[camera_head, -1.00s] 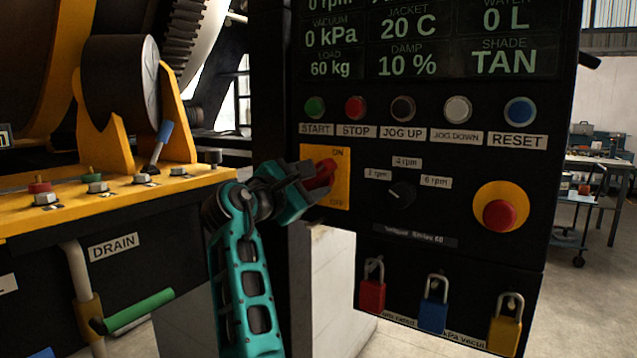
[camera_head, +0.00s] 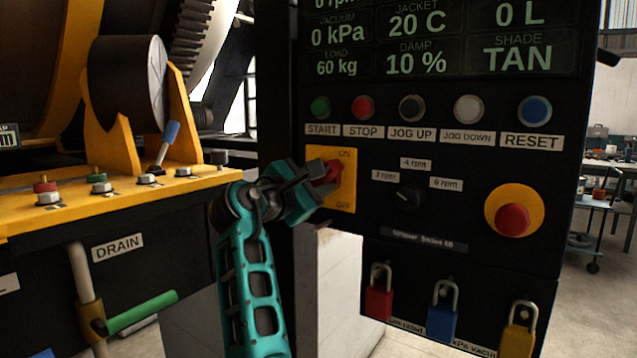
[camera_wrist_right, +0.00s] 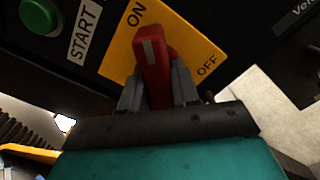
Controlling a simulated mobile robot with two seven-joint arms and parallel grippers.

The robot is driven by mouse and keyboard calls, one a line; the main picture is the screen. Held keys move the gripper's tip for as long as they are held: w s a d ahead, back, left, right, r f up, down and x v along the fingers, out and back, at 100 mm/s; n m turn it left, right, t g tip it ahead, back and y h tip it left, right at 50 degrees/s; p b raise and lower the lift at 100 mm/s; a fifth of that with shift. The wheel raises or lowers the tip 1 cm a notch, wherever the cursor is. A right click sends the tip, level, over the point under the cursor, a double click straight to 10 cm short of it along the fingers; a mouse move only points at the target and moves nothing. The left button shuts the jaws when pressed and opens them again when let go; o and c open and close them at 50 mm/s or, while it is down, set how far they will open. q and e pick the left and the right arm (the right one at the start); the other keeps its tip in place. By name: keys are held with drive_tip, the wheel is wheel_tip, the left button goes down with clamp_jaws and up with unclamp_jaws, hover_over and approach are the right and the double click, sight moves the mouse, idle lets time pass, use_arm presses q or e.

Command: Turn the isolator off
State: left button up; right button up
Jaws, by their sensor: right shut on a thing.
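The isolator is a red handle (camera_head: 334,174) on a yellow plate (camera_head: 345,196) marked ON at the top and OFF at the bottom. My right gripper (camera_head: 318,180) reaches it from the left and is shut on the handle. In the right wrist view the red handle (camera_wrist_right: 152,62) stands between the two fingers (camera_wrist_right: 158,95), its white mark facing the camera. The ON label is close to its tip and OFF lies to the lower right. The fingers hide part of the handle, so its exact angle is hard to tell. My left gripper is not in view.
Above the isolator are the START (camera_head: 320,108) and STOP (camera_head: 363,108) buttons. A speed knob (camera_head: 410,197) and a red emergency button (camera_head: 512,219) are to the right. Several padlocks hang below. A yellow machine ledge (camera_head: 120,200) with valves is at left.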

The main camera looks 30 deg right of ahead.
clamp_jaws()
